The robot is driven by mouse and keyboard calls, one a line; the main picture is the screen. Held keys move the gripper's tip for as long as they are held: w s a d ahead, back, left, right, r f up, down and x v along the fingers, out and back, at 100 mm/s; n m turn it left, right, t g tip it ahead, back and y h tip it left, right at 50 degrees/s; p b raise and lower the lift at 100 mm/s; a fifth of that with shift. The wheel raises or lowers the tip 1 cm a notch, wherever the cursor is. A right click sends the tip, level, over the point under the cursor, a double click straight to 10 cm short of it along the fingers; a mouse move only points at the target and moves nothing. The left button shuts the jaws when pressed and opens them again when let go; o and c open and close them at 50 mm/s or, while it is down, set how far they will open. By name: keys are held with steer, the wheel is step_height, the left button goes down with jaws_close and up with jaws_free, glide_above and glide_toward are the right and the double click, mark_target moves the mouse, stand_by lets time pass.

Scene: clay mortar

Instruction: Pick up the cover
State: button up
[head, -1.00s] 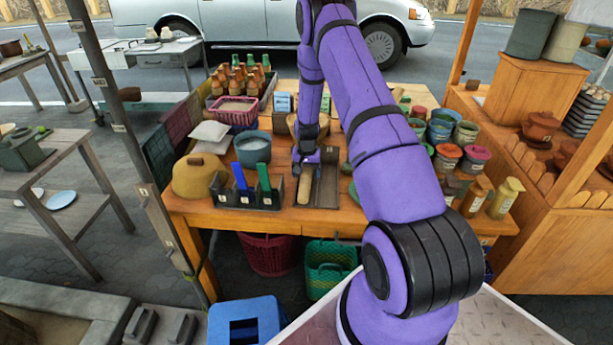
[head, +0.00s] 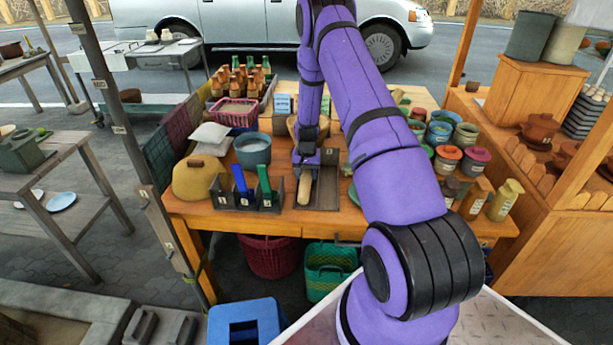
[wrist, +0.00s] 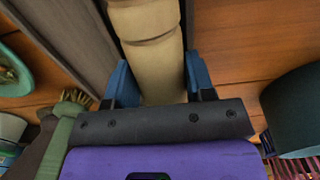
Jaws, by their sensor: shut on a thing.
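A mustard-yellow dome with a brown handle on top (head: 197,178), which looks like a cover, sits at the left front of the wooden table. My gripper (head: 307,166) is to the right of it, apart from it, low over a dark tray (head: 329,188). A tan wooden rod, like a pestle (head: 304,190), lies at this tray. In the wrist view, the blue fingers of my gripper (wrist: 160,82) are on either side of the tan rod (wrist: 154,45) and shut on it. The rod's far end is out of the wrist view.
A black holder (head: 247,201) with blue and green handles stands between the dome and the tray. A grey-blue pot (head: 253,150) is behind it. Several lidded jars (head: 475,160) crowd the right side. The table's front edge is close to the tray.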

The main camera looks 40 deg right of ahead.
mark_target(308, 172)
steer(key=shift+r, duration=0.55)
steer(key=shift+s+a+r, duration=0.1)
steer(key=shift+s+r, duration=0.1)
steer(key=shift+r, duration=0.25)
steer(key=shift+s+a+r, duration=0.1)
steer(key=shift+s+r, duration=0.1)
steer(key=shift+r, duration=0.25)
steer(key=s+a, duration=0.2)
steer(key=s, duration=0.2)
steer(key=s+a+r, duration=0.1)
steer(key=s+a, duration=0.1)
steer(key=s, duration=0.3)
steer(key=s+a, duration=0.2)
steer(key=s, duration=0.3)
steer(key=shift+r, duration=0.15)
steer(key=shift+w, duration=0.15)
steer(key=w+d, duration=0.2)
steer(key=w, duration=0.2)
steer(key=w+d+f, duration=0.1)
steer(key=w+d, duration=0.1)
steer(key=w, duration=0.3)
steer(key=w+d, duration=0.1)
steer(key=w, duration=0.3)
steer(key=shift+w+d+f, duration=0.15)
steer(key=shift+d, duration=0.25)
steer(key=f, duration=0.2)
steer(key=w+f, duration=0.1)
steer(key=shift+w+d+f, duration=0.1)
steer(key=shift+d, duration=0.2)
steer(key=shift+f, duration=0.25)
